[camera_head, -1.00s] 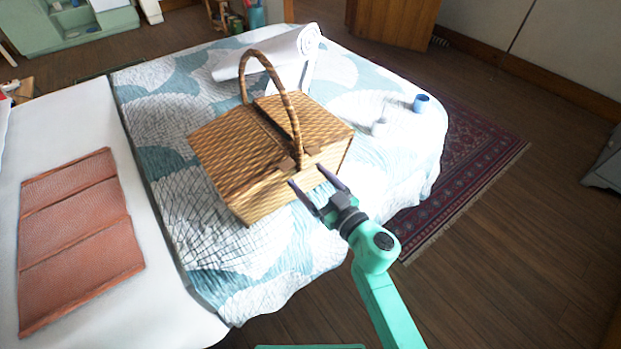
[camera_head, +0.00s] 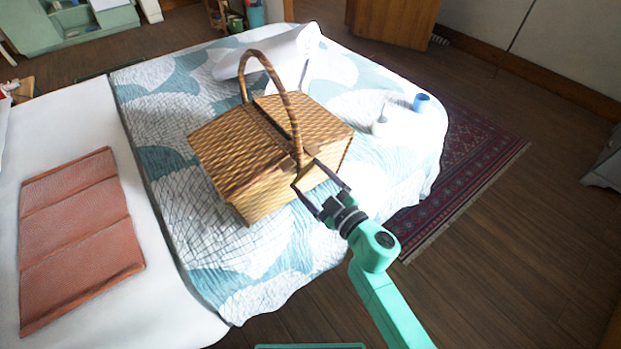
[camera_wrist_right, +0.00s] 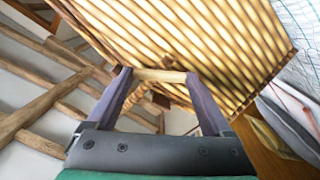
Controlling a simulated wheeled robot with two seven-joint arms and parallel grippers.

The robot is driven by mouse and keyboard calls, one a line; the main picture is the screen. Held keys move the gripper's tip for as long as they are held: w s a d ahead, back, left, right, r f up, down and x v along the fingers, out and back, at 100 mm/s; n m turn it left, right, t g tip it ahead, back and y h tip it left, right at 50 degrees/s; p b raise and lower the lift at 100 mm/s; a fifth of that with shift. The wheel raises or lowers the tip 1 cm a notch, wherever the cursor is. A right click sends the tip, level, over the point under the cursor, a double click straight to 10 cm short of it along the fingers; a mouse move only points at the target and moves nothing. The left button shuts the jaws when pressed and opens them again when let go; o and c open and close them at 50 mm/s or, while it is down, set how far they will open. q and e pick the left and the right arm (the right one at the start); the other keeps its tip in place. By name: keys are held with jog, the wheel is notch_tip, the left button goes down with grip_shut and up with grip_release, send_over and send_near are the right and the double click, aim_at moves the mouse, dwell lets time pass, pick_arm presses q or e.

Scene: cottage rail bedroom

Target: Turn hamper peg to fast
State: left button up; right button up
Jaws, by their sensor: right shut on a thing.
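The wicker hamper (camera_head: 232,150), a woven picnic basket with a flat lid and an arched handle (camera_head: 290,105), stands on the bed. My right gripper (camera_head: 304,172) is at the hamper's front, just below the foot of the handle. In the right wrist view, the right gripper (camera_wrist_right: 160,77) has its two dark fingers at the ends of a short pale wooden peg (camera_wrist_right: 160,75), shut on it. The peg lies crosswise between the fingertips, against the woven wall (camera_wrist_right: 200,40). In the head view the peg is too small to make out clearly. My left gripper is not in view.
A reddish-brown folded panel (camera_head: 75,235) lies at left. Space right of the bed is open floor.

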dwell(0.4)
jog(key=o, duration=1.1)
jog(key=shift+o, duration=0.2)
jog(key=b+v, duration=0.2)
jog(key=v, duration=1.2)
jog(key=shift+s, duration=0.3)
jog(key=shift+d, duration=0.15)
